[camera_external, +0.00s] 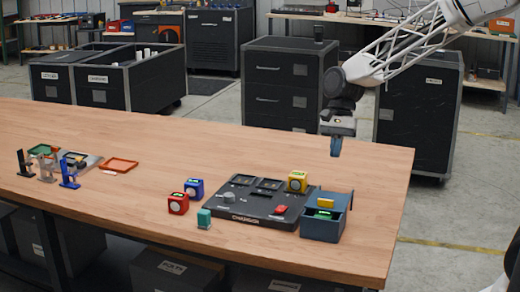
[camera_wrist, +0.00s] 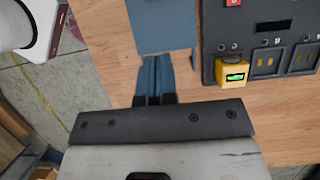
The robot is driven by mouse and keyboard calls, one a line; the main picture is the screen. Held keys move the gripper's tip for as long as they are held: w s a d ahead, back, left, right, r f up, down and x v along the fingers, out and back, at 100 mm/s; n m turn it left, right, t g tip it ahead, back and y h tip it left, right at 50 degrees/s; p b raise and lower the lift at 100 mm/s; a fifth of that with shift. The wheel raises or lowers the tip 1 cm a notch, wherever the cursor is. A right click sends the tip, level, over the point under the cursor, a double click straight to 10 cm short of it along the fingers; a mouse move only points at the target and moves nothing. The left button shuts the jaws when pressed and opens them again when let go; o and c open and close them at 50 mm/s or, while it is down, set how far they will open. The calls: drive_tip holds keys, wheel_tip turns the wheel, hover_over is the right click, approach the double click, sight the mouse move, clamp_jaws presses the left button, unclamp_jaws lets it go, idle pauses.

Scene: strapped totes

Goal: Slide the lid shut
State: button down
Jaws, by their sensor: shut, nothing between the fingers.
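A dark blue box (camera_external: 321,231) stands near the right front of the wooden table, beside the black charging panel. Its blue lid (camera_external: 342,200) sits slid back toward the far side, so the near part of the box is open. A green-topped item (camera_external: 322,215) shows in the opening, and a yellow block (camera_external: 326,203) shows at the lid's near edge. My gripper (camera_external: 336,150) is shut and empty, above and behind the lid, apart from it. In the wrist view my blue fingers (camera_wrist: 154,62) point toward the flat blue lid (camera_wrist: 163,25); most of the box is out of view there.
The charging panel (camera_external: 235,211) adjoins the box on the left, with a yellow cube (camera_external: 297,181) on its back right corner. Red (camera_external: 178,204) and blue (camera_external: 194,189) cubes and a teal block (camera_external: 204,219) are further left. The table behind the box is clear.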

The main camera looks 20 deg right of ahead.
drive_tip(key=shift+w+d, duration=0.65)
drive_tip(key=shift+w, duration=0.15)
approach(325, 206)
drive_tip(key=f, duration=0.1)
drive_tip(key=w+d+f, duration=0.1)
drive_tip(key=f, duration=0.1)
drive_tip(key=w+d+f, duration=0.1)
drive_tip(key=f, duration=0.1)
drive_tip(key=shift+w+d+f, duration=0.15)
drive_tip(key=shift+w, duration=0.1)
drive_tip(key=shift+s+a+f, duration=0.1)
drive_tip(key=shift+s+a, duration=0.5)
drive_tip(key=shift+s, duration=0.05)
drive_tip(key=shift+s+a, duration=0.8)
drive_tip(key=shift+a, duration=0.05)
